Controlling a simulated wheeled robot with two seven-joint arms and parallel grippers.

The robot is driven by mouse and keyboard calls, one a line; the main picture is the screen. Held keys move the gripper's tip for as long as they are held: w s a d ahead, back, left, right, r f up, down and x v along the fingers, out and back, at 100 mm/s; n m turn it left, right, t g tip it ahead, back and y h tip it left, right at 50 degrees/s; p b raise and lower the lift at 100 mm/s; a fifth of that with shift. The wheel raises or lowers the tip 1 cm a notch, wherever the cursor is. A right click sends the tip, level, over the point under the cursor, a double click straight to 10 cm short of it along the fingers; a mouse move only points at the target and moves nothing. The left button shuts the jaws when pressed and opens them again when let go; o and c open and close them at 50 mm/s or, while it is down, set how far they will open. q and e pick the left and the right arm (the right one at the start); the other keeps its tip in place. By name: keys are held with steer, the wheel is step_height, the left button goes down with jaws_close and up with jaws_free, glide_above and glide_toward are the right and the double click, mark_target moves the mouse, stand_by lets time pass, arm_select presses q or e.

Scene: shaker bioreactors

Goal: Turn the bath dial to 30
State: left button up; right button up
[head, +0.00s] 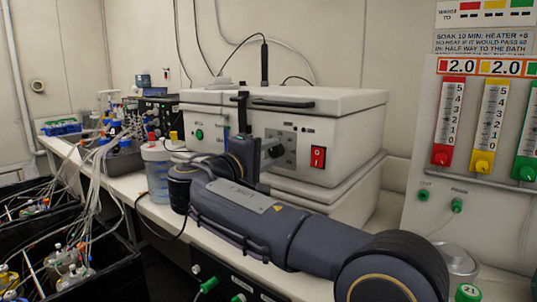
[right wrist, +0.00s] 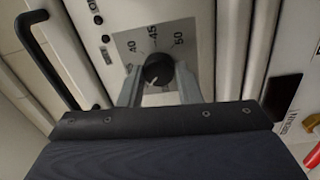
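The bath is the white box (head: 345,110) on the bench in the head view, with a dial panel on its front. In the right wrist view the black round dial (right wrist: 158,69) sits on a grey scale plate (right wrist: 125,47). A pale pointer line on the dial points down-left in this view. My right gripper (right wrist: 158,82) has one finger on each side of the dial, with a small gap visible on both sides. It also shows at the panel in the head view (head: 272,150). My left gripper is not in view.
A red switch (head: 318,157) is right of the dial panel. A clear jar (head: 157,170) stands left of the bath. Flow tubes (head: 487,125) are on the right wall panel.

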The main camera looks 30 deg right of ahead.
steer(key=o, duration=0.4)
steer(key=v, duration=0.8)
stand_by(0.4)
